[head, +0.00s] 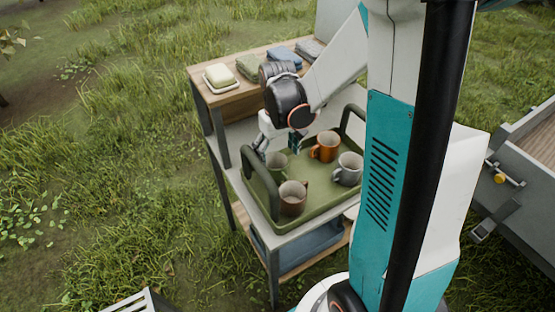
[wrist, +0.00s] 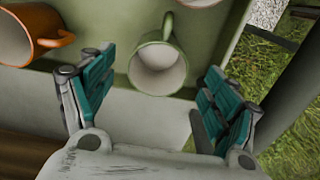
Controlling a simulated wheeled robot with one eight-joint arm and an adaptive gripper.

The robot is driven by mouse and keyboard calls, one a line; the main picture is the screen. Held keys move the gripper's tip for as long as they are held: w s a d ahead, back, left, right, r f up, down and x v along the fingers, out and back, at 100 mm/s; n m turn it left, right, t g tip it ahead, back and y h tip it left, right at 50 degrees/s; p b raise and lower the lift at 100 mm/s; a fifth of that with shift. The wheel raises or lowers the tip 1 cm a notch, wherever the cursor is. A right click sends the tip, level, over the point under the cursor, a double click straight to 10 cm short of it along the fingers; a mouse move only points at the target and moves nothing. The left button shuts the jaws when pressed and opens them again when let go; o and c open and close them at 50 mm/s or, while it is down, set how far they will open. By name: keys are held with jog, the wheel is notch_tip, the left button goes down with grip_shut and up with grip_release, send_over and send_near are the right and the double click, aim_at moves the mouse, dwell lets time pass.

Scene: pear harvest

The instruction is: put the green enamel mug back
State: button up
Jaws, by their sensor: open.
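The green enamel mug (wrist: 158,70) has a pale inside and stands in the green tray, near one of its sides. In the wrist view its mouth faces the camera and its handle points up the picture. In the head view the mug (head: 277,161) is partly hidden by my gripper (head: 278,148). My gripper also shows in the wrist view (wrist: 160,64), open and empty, its two teal-padded fingers on either side of the mug. I see no contact between fingers and mug.
The green tray (head: 318,206) has raised end handles and also holds an orange mug (head: 325,147), a grey mug (head: 348,169) and a brown mug (head: 292,198). A wooden shelf behind carries a butter dish (head: 220,76) and folded cloths (head: 284,57).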

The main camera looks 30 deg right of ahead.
jog(key=shift+r+p, duration=0.3)
jog(key=shift+r, duration=1.1)
jog(key=shift+r, duration=0.1)
